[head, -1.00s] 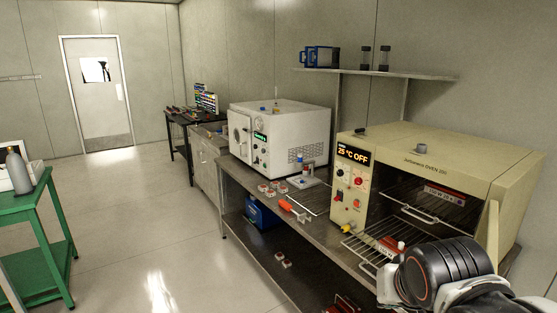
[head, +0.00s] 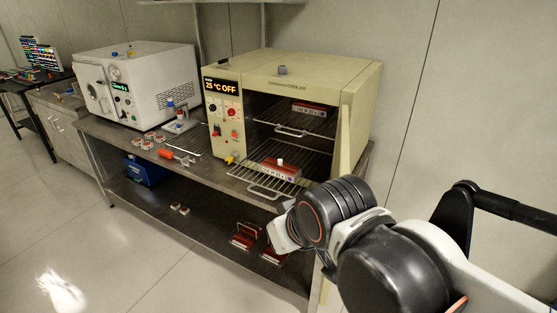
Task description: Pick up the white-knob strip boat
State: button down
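The white-knob strip boat (head: 288,173) is a low red boat with a white knob on top. It sits on the pulled-out lower wire rack (head: 258,180) of the open beige oven (head: 222,135). My arm comes in from the right. The pale end of my gripper (head: 283,236) shows in front of and below the rack, apart from the boat. Its fingers are mostly hidden behind my wrist, so I cannot see whether they are open or shut.
Another red boat (head: 312,109) is on the upper oven rack. Dark red boats (head: 245,236) lie on the lower shelf. An orange-handled tool (head: 176,156), several small red-and-white pieces and a white oven (head: 145,80) are on the bench. The floor in front is clear.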

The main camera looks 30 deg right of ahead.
aim_at(280, 169)
jog(key=i+j, duration=0.4)
jog(key=i+j+z, duration=0.25)
jog(key=i+j, duration=0.15)
jog(key=j, duration=0.2)
jog(key=i+j+z, duration=0.3)
jog(key=j, duration=0.35)
jog(key=i+j+z, duration=0.15)
jog(key=j, duration=0.2)
jog(key=z, duration=1.2)
